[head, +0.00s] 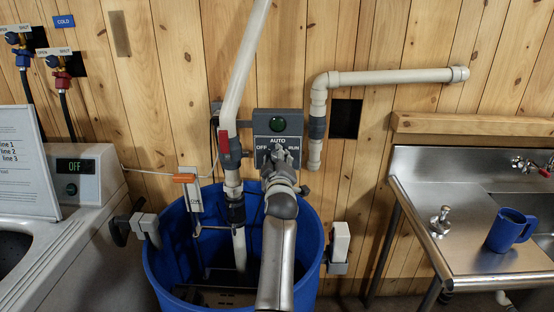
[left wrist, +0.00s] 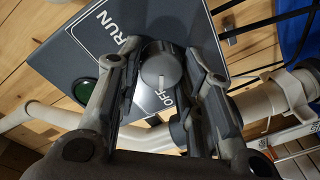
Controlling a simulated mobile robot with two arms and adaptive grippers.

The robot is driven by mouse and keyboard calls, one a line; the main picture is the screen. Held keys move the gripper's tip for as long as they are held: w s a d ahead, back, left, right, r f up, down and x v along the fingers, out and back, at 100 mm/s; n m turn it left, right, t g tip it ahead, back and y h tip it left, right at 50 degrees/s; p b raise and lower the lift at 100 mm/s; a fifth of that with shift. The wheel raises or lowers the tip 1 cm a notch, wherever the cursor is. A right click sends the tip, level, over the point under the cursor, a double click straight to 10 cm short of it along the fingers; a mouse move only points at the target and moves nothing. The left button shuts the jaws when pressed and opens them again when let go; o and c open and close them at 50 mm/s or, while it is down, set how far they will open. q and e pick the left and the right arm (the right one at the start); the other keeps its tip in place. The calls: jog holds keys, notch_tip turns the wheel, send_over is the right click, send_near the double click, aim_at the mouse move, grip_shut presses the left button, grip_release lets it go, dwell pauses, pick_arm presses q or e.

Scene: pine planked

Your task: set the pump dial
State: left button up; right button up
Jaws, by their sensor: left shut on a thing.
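The pump box (head: 262,129) is a grey wall panel with a dark green lamp (head: 278,124) and the words OFF, AUTO and RUN. My left gripper (head: 279,156) is at the panel and covers its dial in the head view. In the left wrist view, the round grey dial (left wrist: 161,66) sits between the two fingers of my left gripper (left wrist: 162,88), which is shut on it. A pale line on the dial points toward the OFF lettering. AUTO is hidden there by a finger. My right gripper is not in view.
A blue tub (head: 165,262) stands below the panel with pipes rising from it. A washing machine (head: 98,200) is at the left. A steel sink counter (head: 420,185) with a blue mug (head: 504,234) is at the right. A white pipe (head: 243,75) runs close beside the panel.

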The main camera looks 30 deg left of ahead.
pick_arm(q)
jog(key=shift+c, duration=0.8)
jog(key=shift+w+r+m+t+b, duration=0.1)
jog(key=shift+m+t+b, duration=0.2)
jog(key=shift+m, duration=2.75)
jog(key=shift+r+m+t+b, duration=0.1)
jog(key=shift+m+t+b, duration=0.15)
jog(key=shift+m, duration=2.8)
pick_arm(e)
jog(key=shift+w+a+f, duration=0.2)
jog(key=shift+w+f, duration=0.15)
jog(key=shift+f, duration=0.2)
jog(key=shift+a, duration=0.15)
pick_arm(q)
jog(key=o, duration=0.6)
jog(key=shift+c, duration=0.2)
jog(key=o, duration=0.5)
jog(key=shift+f, duration=0.2)
